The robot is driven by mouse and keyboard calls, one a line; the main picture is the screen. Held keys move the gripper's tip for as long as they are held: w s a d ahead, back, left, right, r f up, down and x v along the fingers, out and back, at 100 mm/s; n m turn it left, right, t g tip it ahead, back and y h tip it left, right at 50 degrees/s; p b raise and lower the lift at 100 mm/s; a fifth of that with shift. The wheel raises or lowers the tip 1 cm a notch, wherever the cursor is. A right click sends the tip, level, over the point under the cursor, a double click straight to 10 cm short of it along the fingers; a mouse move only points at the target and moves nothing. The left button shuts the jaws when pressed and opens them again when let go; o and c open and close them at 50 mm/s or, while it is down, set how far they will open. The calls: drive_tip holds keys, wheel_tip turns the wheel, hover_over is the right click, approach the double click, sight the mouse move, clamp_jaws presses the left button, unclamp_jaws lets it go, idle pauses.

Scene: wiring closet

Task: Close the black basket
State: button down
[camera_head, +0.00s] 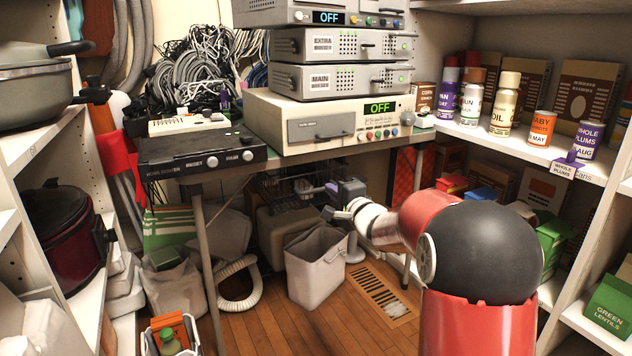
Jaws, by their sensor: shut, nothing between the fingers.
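A dark wire basket (278,184), which looks like the black basket, is in the shadow under the table at the back. Its front and interior are too dark to tell how far open it is. My gripper (330,212) is small in the view, just right of the basket and above the white bin. It appears shut and empty. I cannot tell whether it touches the basket. My red and black arm covers the lower right of the view.
A white bin (316,268) stands on the floor below my gripper. A grey-purple device (350,190) is close behind my gripper. The table's metal leg (207,265) stands to the left. Shelves (490,136) with cans line the right. A floor vent (380,294) lies in open floor.

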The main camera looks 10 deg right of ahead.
sight(311, 173)
drive_tip(key=x, duration=0.9)
drive_tip(key=shift+w+b, duration=0.15)
drive_tip(key=shift+b, duration=0.25)
drive_tip(key=p+x, duration=0.3)
drive_tip(key=x, duration=0.1)
